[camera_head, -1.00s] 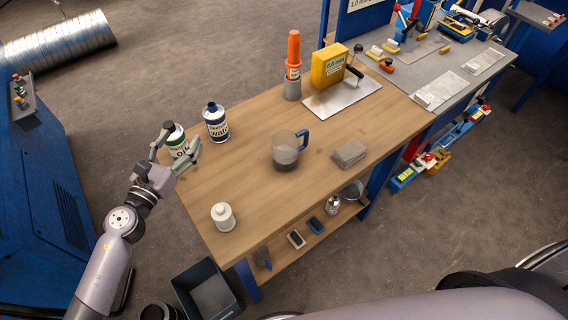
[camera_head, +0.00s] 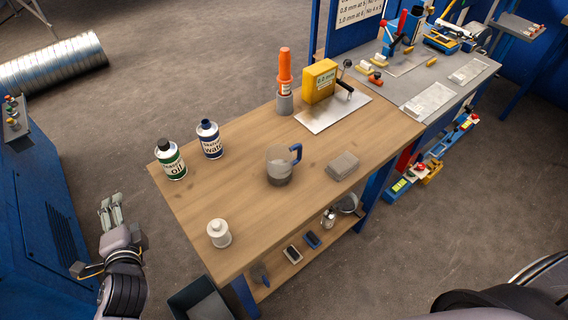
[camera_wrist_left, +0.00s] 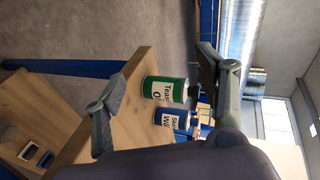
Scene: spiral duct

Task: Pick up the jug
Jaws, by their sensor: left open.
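The jug (camera_head: 279,167) is a grey, see-through vessel with a blue handle on its right. It stands upright near the middle of the wooden table (camera_head: 250,227). My left gripper (camera_head: 111,203) is off the table's left edge, well apart from the jug, and empty. In the left wrist view the open fingers (camera_wrist_left: 160,98) show on either side, with the table, the green oil can (camera_wrist_left: 164,90) and the blue water can (camera_wrist_left: 172,119) beyond them. I cannot make out the jug in that view. My right gripper is not in view.
The oil can (camera_head: 171,161) and water can (camera_head: 209,139) stand at the table's left. A white bottle (camera_head: 219,233) stands at the front. A grey block (camera_head: 343,165) lies right of the jug. An orange-topped tool (camera_head: 285,83) and yellow box (camera_head: 319,81) stand behind.

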